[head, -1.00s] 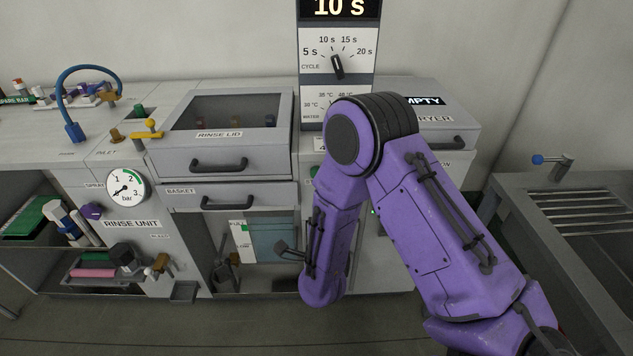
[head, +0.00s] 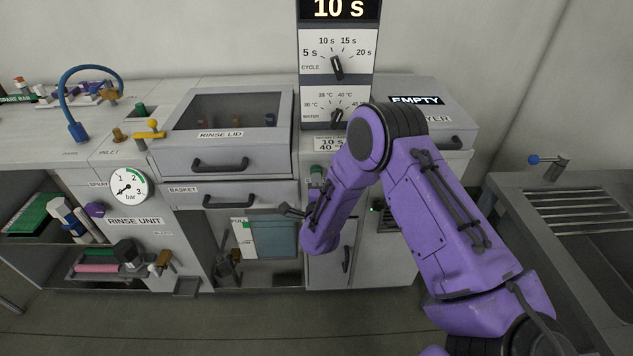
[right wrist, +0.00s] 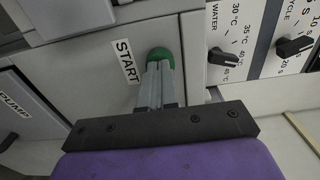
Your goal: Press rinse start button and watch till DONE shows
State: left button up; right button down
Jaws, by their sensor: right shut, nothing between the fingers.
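The green start button (right wrist: 160,57) sits beside a START label (right wrist: 127,61) in the right wrist view. In the head view the green button (head: 317,172) shows beside my right forearm. My right gripper (right wrist: 159,72) is shut and empty. Its fingertips overlap the near edge of the button; I cannot tell whether they touch it. In the head view my right arm hides most of this gripper. The display (head: 339,9) above the dials reads 10 s and does not show DONE. My left gripper is not in view.
The cycle knob (head: 337,68) and water knob (head: 337,116) are above the button. The rinse lid (head: 222,137) and basket drawer (head: 232,195) are to its left. A dryer with an EMPTY sign (head: 416,100) is to the right. A sink (head: 515,195) stands at far right.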

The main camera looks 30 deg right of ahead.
jog(key=b+v, duration=0.2)
jog(key=v, duration=1)
jog(key=shift+s, duration=0.4)
jog(key=shift+a, duration=0.15)
dwell(0.3)
